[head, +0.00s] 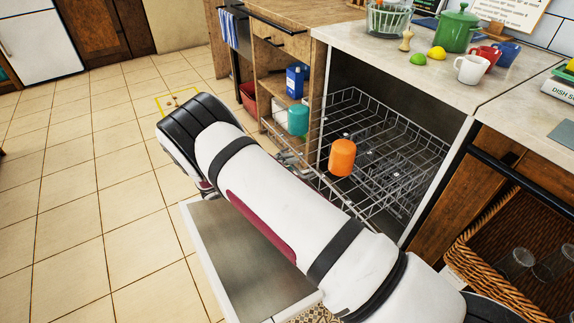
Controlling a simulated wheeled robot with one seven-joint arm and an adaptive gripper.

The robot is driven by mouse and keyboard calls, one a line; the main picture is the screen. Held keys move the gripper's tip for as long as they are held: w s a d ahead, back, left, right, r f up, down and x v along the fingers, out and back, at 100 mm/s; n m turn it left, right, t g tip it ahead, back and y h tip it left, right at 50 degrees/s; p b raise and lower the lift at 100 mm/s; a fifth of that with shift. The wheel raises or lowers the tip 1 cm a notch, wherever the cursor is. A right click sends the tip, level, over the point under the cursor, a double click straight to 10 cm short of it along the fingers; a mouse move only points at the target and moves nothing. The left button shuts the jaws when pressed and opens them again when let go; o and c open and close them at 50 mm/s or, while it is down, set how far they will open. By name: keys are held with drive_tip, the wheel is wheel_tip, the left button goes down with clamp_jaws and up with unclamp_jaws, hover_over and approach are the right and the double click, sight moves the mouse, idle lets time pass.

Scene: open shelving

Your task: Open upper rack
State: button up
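The upper rack (398,124) is a grey wire basket in the open dishwasher under the counter. Its front part sticks out past the cabinet opening. An upside-down orange cup (342,157) and a teal cup (298,119) are in it. My white arm crosses the picture in front of the dishwasher. Grey parts that look like my gripper (290,160) show just past the arm, by the rack's front edge. Most of the gripper is hidden behind the arm. I cannot tell whether its fingers are open or touch the rack.
The dishwasher door (240,262) is folded down below my arm. A wicker basket (500,250) with glasses is at the lower right. The counter (360,55) holds mugs, fruit and a green pot (458,30).

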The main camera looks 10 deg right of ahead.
drive_tip(key=v, duration=1.1)
drive_tip(key=shift+a, duration=0.3)
drive_tip(key=shift+s, duration=0.1)
drive_tip(key=s+d+r+m+g+y, duration=0.25)
drive_tip(key=s+d+r+m, duration=0.25)
drive_tip(key=r+m, duration=0.25)
drive_tip(key=s+d+r+m+g+y, duration=0.25)
drive_tip(key=s+d+r+m, duration=0.3)
drive_tip(key=r, duration=0.35)
drive_tip(key=s+d+r+m+g+y, duration=0.25)
drive_tip(key=s+d+r+m, duration=0.25)
drive_tip(key=r+m, duration=0.35)
drive_tip(key=s+d+r+m+y, duration=0.1)
drive_tip(key=s+r+m+y, duration=0.15)
drive_tip(key=s+m, duration=0.4)
drive_tip(key=s+d+r+m+y, duration=0.1)
drive_tip(key=s+d+r+m, duration=0.15)
drive_tip(key=s, duration=0.65)
drive_tip(key=s+a+f+m+t+y, duration=0.2)
drive_tip(key=s+a+m+t+y, duration=0.15)
drive_tip(key=s+m, duration=0.8)
wheel_tip(320, 180, up, 27)
drive_tip(key=s+n+t+p, duration=0.1)
drive_tip(key=n+t+p, duration=0.1)
drive_tip(key=p, duration=2.3)
drive_tip(key=shift+d+t, duration=0.35)
drive_tip(key=shift+t, duration=0.05)
